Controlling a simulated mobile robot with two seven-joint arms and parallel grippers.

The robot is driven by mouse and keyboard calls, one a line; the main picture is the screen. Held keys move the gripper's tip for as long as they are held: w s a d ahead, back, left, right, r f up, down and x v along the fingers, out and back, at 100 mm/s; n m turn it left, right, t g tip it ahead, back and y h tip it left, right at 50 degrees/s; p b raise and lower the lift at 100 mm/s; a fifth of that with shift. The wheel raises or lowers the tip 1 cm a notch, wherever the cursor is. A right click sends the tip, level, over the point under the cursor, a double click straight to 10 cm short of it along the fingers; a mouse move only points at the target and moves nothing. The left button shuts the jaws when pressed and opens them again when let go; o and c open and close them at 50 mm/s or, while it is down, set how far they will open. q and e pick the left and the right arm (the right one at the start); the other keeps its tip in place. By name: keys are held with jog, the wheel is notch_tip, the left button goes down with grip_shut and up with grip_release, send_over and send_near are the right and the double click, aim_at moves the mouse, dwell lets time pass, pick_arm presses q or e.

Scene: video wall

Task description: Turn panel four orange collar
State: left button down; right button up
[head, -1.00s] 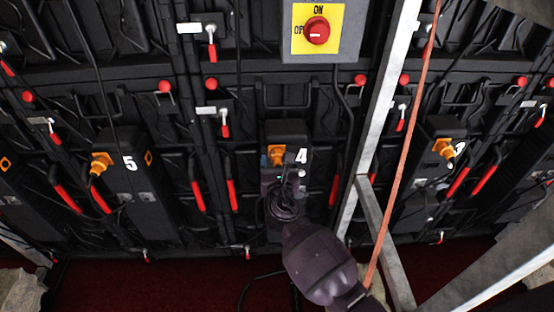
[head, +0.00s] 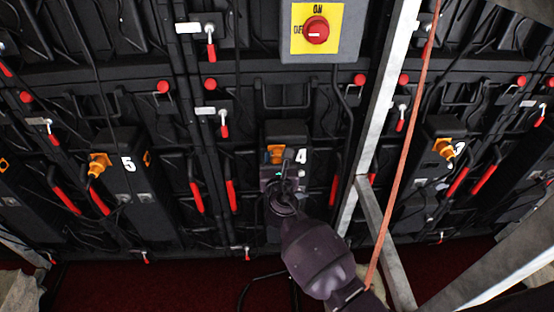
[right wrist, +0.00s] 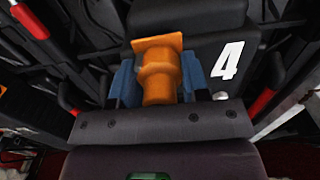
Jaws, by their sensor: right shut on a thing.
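Panel four's black box (head: 285,129), marked with a white 4, stands at the middle of the head view. Its orange collar (head: 276,153) shows just above my right gripper (head: 279,166), which partly covers it from below. In the right wrist view the orange collar (right wrist: 160,82) lies between the two blue finger pads of my right gripper (right wrist: 160,86), one on each side. The right gripper is shut on it. A square orange flange (right wrist: 157,45) shows beyond the fingers. My left gripper is not in view.
Panel five's box (head: 125,160) stands left and panel three's (head: 435,150) right, each with an orange connector. A metal post (head: 381,100) and an orange strap (head: 405,140) run close to the right of my arm. A yellow switch plate (head: 300,40) sits above.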

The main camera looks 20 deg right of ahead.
jog(key=shift+m, duration=0.5)
jog(key=m+b, duration=0.1)
jog(key=m, duration=0.2)
jog(key=shift+f, duration=0.15)
jog(key=m+b, duration=0.1)
jog(key=m, duration=0.2)
jog(key=shift+m, duration=0.7)
jog(key=shift+r+m, duration=0.2)
jog(key=shift+m, duration=0.1)
jog(key=o, duration=0.9)
jog(key=shift+o, duration=0.2)
